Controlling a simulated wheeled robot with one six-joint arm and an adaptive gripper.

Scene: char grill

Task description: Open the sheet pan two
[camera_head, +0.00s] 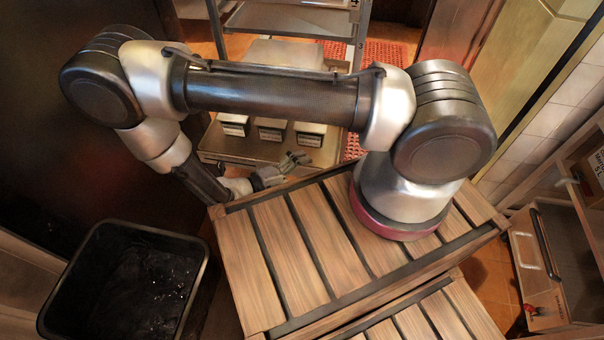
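A metal rack (361,38) with several levels stands at the top centre. A wide, shallow metal pan (325,151) sits low in it and holds three light, labelled containers (270,131).
A black bin (72,301) stands at the lower left, beside a dark panel (85,185). A metal drawer unit with a dark handle (545,245) is at the right. A tiled wall (560,115) bounds the right.

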